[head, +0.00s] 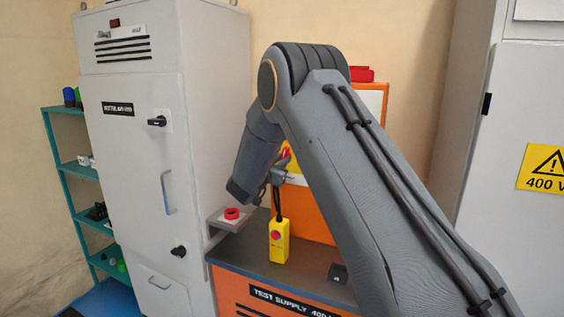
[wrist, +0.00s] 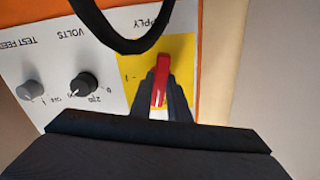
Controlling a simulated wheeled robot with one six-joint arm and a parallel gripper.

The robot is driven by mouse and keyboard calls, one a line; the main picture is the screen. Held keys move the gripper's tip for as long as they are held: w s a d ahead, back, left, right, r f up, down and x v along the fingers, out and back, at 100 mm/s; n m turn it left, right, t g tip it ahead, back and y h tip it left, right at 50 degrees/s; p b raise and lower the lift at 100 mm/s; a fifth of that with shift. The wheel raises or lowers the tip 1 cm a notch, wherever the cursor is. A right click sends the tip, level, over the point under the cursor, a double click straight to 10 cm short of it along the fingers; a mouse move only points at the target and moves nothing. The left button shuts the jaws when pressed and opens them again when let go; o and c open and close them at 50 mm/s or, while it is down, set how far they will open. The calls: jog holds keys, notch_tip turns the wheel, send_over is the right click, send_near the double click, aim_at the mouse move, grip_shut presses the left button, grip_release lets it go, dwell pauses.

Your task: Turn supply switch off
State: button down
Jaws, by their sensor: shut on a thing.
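The supply switch has a red handle (wrist: 161,82) on a yellow plate (wrist: 130,58), in the wrist view, where the panel appears upside down. The handle stands nearly upright in that picture, with a mark beside it on the left. My gripper (wrist: 162,88) is shut on the red handle, one dark finger on each side. In the head view the red handle (head: 286,153) shows only in part behind my gripper (head: 280,172), at the orange test supply cabinet.
A black volts knob (wrist: 84,86) and a grey knob (wrist: 31,90) sit beside the switch. A black cable (wrist: 110,40) loops close by. A yellow pendant (head: 279,240) with a red button hangs below my gripper. A red button (head: 232,213) sits on a grey bracket.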

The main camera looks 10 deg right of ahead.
jog(key=shift+n, duration=1.3)
jog(key=shift+f, duration=0.1)
jog(key=c, duration=1.7)
grip_release()
jog(key=shift+b+v, duration=1.15)
jog(key=shift+v, duration=2.85)
jog(key=shift+n, duration=0.3)
